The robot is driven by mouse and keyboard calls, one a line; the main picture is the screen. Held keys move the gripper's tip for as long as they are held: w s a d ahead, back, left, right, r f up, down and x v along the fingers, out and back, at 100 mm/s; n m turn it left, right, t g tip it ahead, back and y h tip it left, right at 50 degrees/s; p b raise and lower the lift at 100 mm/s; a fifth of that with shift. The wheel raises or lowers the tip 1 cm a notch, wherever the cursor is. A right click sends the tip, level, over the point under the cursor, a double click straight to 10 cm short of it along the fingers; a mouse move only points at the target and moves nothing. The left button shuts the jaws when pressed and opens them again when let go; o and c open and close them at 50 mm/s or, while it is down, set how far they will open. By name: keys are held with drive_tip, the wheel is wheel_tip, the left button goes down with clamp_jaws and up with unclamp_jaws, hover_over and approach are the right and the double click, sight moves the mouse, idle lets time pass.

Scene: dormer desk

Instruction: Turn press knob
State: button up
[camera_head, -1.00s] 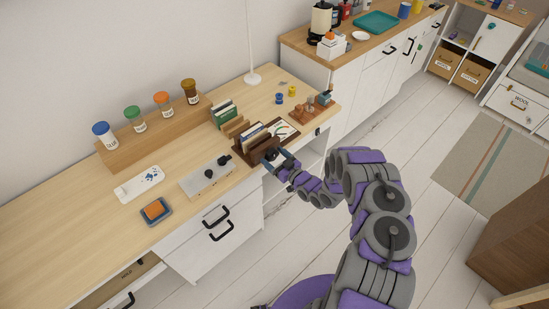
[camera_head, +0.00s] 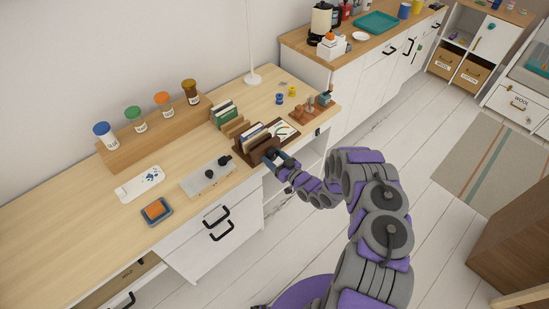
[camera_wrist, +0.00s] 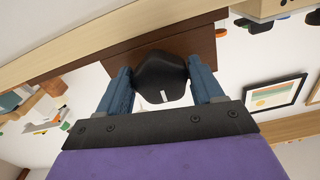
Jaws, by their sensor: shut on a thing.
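The press knob (camera_wrist: 161,80) is a black, rounded knob with a short white mark, in the middle of the wrist view. It sits on the front of a dark brown wooden press (camera_head: 261,151) at the desk's front edge. My gripper (camera_wrist: 162,88) has its two blue fingers on either side of the knob and is shut on it. In the head view my gripper (camera_head: 277,158) is at the front of the press, and the knob is mostly hidden by the fingers.
Books or cards (camera_head: 252,138) stand in the brown press. A grey box with black knobs (camera_head: 207,177) is to its left, and a wooden stand (camera_head: 310,111) is to its right. Jars (camera_head: 135,119) line a raised shelf behind. Floor in front of the desk is open.

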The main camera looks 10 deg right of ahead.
drive_tip(key=m+p, duration=0.1)
drive_tip(key=m, duration=0.3)
drive_tip(key=shift+r, duration=0.15)
drive_tip(key=shift+m+p, duration=0.35)
drive_tip(key=shift+m, duration=1.65)
drive_tip(key=o, duration=1)
drive_tip(key=shift+c, duration=0.2)
drive_tip(key=shift+s, duration=0.1)
drive_tip(key=p+v, duration=0.1)
drive_tip(key=v, duration=1.6)
drive_tip(key=shift+d, duration=0.15)
